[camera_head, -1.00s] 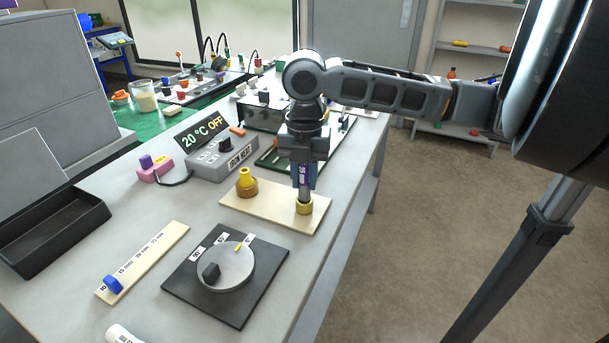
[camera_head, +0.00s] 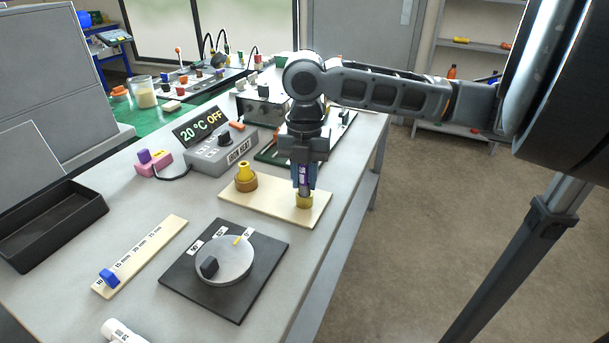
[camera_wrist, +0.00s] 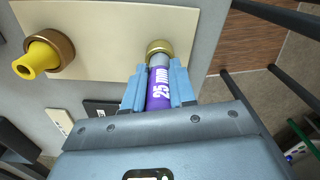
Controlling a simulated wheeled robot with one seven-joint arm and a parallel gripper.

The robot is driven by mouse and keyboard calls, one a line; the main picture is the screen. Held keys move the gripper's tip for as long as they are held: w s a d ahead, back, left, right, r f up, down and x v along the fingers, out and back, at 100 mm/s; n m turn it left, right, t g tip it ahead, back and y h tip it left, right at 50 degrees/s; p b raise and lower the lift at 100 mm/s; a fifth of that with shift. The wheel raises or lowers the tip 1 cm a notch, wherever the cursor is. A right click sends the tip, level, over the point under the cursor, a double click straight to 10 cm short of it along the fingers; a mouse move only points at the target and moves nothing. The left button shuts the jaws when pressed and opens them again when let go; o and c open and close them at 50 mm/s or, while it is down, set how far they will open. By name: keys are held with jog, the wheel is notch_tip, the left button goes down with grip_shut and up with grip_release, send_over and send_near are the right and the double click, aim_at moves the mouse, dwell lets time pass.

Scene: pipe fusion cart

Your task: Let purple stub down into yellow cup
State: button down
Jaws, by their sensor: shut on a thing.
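My gripper (camera_head: 303,178) is shut on the purple stub, above the right end of a pale board. The purple stub (camera_wrist: 159,90) is upright, with a "25 mm" label and a grey lower end. It also shows between the fingers in the head view (camera_head: 302,174). The yellow cup (camera_head: 304,201) is a small brass-yellow ring on the board. It shows in the wrist view (camera_wrist: 160,46) at the stub's far end. The grey end meets the cup's mouth and looks lined up with it. How deep it sits inside is hidden.
A yellow stepped piece (camera_head: 245,172) stands in a brown ring left on the same board (camera_head: 275,207). A black plate with a grey dial (camera_head: 224,262) lies in front. The heater control box (camera_head: 222,152) stands behind, reading 20 °C OFF. The table's right edge is close.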

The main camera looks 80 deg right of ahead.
jog(key=shift+f+b, duration=0.55)
jog(key=shift+f, duration=0.2)
jog(key=c, duration=0.8)
grip_release()
jog(key=shift+c, duration=0.2)
jog(key=shift+r, duration=0.1)
notch_tip(320, 180, up, 8)
jog(key=shift+f, duration=0.15)
